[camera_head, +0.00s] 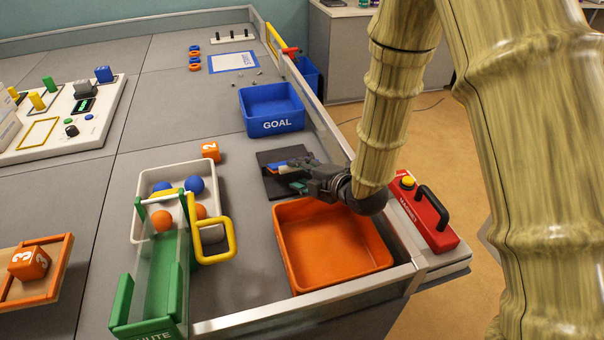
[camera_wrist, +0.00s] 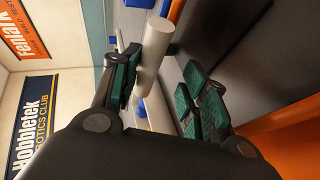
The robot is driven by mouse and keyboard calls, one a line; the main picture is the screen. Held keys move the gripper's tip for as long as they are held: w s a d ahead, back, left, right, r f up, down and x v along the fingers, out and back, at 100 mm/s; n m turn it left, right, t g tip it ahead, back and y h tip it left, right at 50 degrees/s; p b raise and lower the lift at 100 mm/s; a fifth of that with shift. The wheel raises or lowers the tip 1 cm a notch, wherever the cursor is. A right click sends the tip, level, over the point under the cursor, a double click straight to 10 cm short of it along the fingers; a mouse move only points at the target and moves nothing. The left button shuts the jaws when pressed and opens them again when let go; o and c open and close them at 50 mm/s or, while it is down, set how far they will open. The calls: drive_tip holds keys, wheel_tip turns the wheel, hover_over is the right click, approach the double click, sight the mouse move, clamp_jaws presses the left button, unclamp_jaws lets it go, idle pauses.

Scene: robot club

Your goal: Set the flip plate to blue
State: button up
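The flip plate (camera_head: 278,167) is beside my fingertips in the head view, over a dark base (camera_head: 271,187). A blue face and a thin orange strip show; my gripper hides part of it, and I cannot tell its exact tilt. The wrist view shows an orange strip (camera_wrist: 175,12) beside blue at the top edge, and a pale grey cylinder (camera_wrist: 161,48). My gripper (camera_head: 290,177) reaches in from the right. Its green-padded fingers (camera_wrist: 162,68) are apart, with the cylinder close to the left finger; I cannot tell whether they touch.
An orange bin (camera_head: 330,245) stands just in front of my gripper. A blue GOAL bin (camera_head: 272,108) is behind it. A rail (camera_head: 325,130) edges the table on the right, with a red button box (camera_head: 425,213) outside.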

drive_tip(key=shift+r, duration=0.1)
idle(0.3)
drive_tip(key=v, duration=1.2)
drive_tip(key=shift+r, duration=0.1)
